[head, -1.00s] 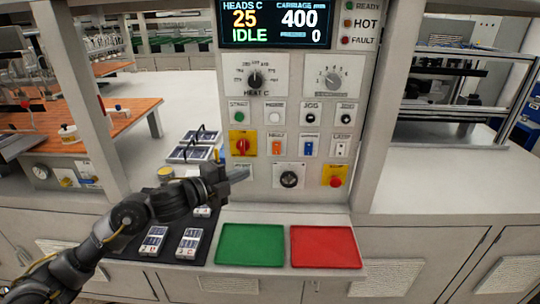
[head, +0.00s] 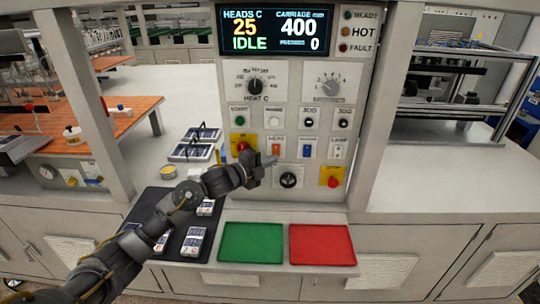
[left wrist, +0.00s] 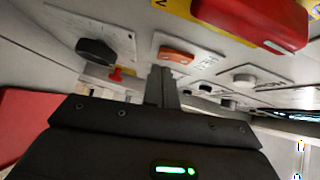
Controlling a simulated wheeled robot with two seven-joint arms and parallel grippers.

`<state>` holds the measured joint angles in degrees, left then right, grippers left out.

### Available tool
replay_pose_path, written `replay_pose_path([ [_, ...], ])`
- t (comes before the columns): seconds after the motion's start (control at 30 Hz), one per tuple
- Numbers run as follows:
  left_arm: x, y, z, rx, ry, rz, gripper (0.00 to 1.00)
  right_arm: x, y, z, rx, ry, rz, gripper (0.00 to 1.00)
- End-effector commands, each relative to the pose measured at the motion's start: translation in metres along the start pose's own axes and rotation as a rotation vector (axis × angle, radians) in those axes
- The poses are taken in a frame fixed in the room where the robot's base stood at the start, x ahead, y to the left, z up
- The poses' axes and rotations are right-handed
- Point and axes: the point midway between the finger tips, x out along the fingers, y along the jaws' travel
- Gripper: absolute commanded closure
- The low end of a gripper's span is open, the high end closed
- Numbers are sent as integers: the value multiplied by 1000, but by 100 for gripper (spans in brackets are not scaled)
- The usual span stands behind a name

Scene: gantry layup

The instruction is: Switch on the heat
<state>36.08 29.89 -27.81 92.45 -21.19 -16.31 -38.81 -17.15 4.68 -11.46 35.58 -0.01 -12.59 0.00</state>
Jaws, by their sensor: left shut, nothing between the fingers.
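The orange HEAT rocker switch (head: 277,149) sits on a white plate in the middle of the upright control panel. It also shows in the left wrist view (left wrist: 178,57), just beyond my fingertips. My left gripper (head: 268,161) is shut and empty, just below the HEAT plate in the head view. I cannot tell whether its tips touch the panel. The HEAT C dial (head: 255,87) is above. The display (head: 275,29) reads heads 25, IDLE, carriage 400. My right gripper is out of view.
A red rotary switch on a yellow plate (head: 240,139) is left of HEAT, close to my gripper. A blue rocker (head: 307,150) is to the right. A black knob (head: 289,180) and a red button (head: 332,181) are below. Green (head: 250,242) and red (head: 322,244) trays lie in front.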

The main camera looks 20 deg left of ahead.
Motion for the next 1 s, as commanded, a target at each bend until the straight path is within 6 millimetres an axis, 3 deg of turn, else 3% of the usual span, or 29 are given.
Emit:
replay_pose_path([
  [0.53, 6, 1, 7, 1, 0, -2, 100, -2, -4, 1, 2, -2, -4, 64],
  [0.73, 11, 11, 12, 39, 0, -42, 100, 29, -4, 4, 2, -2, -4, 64],
  [0.8, 10, 1, 10, 36, 0, -38, 100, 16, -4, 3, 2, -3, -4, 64],
  [1.0, 9, 2, 8, 35, 1, -37, 100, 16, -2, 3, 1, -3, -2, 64],
])
